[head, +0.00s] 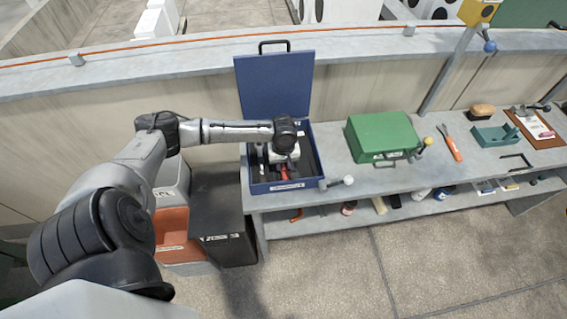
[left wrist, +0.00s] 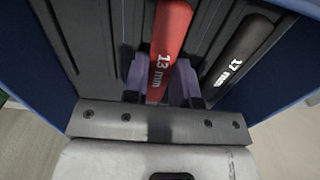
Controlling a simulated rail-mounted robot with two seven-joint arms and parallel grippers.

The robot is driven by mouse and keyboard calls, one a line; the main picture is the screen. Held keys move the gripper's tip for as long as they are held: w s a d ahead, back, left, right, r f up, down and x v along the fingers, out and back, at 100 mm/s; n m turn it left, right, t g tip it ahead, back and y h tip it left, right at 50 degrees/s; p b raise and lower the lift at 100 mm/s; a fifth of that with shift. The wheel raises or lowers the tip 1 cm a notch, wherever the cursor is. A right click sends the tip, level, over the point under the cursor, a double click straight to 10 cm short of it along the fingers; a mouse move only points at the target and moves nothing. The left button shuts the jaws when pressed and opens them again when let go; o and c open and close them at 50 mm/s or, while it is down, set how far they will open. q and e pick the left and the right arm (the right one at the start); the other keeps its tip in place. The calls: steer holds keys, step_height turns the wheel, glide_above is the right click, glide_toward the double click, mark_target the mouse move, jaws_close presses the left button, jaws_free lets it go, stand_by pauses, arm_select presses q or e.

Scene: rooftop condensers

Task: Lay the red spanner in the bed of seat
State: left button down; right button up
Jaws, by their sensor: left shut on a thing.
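The red spanner (left wrist: 170,32), marked 13 mm, lies between the purple fingers of my left gripper (left wrist: 160,80), which is shut on it. The spanner points lengthwise over the grooved dark bed (left wrist: 115,30) of the open blue toolbox (head: 257,188); I cannot tell whether it touches the bed. A black spanner (left wrist: 240,50), marked 17 mm, lies in the bed to its right in the left wrist view. In the head view my left gripper (head: 282,163) reaches down into the box, and a bit of red shows below it. My right gripper is not in view.
The blue lid (head: 273,85) stands open behind the box. A green case (head: 383,136) sits to the right on the bench, with an orange-handled tool (head: 451,145) and a teal holder (head: 496,135) beyond. A shelf below holds bottles and small items.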

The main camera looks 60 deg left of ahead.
arm_select(q)
steer(key=shift+f+p, duration=0.4)
steer(key=shift+p, duration=0.2)
stand_by(0.7)
steer(key=c, duration=1.2)
jaws_free()
steer(key=shift+c, duration=0.2)
steer(key=o, duration=0.4)
steer(key=shift+s+a+f, duration=0.1)
steer(key=shift+s, duration=0.2)
